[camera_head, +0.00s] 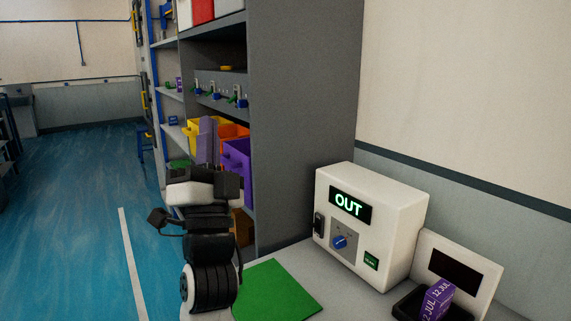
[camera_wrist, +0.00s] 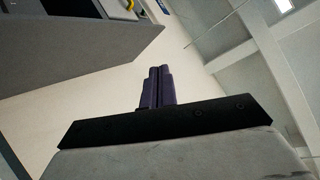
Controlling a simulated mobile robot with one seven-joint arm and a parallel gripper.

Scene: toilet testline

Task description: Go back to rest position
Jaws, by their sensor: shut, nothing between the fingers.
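My gripper (camera_head: 207,133) points upward at the end of my arm, in front of the shelf unit in the head view. In the wrist view the dark fingers of my gripper (camera_wrist: 160,72) are together with nothing between them. The wrist view looks toward the wall and ceiling, with the grey side of the shelf (camera_wrist: 70,55) at upper left. My gripper is apart from the objects on the table.
A grey shelf unit (camera_head: 305,110) stands behind my arm, with yellow (camera_head: 190,133) and purple bins (camera_head: 238,165). Blue floor (camera_head: 70,220) is open at left.

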